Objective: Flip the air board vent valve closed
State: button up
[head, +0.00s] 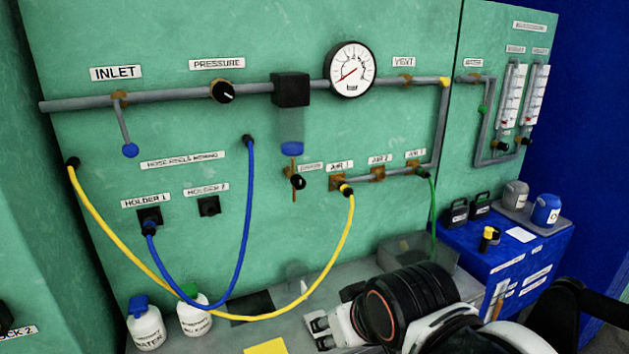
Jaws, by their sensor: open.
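The vent valve (406,79) sits on the grey pipe of the green air board, just below the VENT label (404,62). A yellow tip (445,82) shows to its right at the pipe's corner. The valve's lever seems to lie level along the pipe, though lever and pipe are hard to tell apart. My gripper (319,330) is low in the picture, over the grey bench and well below the valve. Its pale fingers point left, and it is open and empty. It touches nothing on the board.
A round gauge (350,70) sits left of the valve. A yellow hose (297,303) and a blue hose (243,235) loop in front of the board. A green hose (434,210) hangs below the vent pipe. Two white bottles (145,325) stand at the lower left.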

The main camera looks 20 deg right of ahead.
aim_at(443, 81)
jog(key=k+l, duration=0.1)
jog(key=l, duration=0.4)
jog(key=k+l, duration=0.1)
jog(key=l, duration=0.4)
jog(key=k+l, duration=0.1)
jog(key=l, duration=0.45)
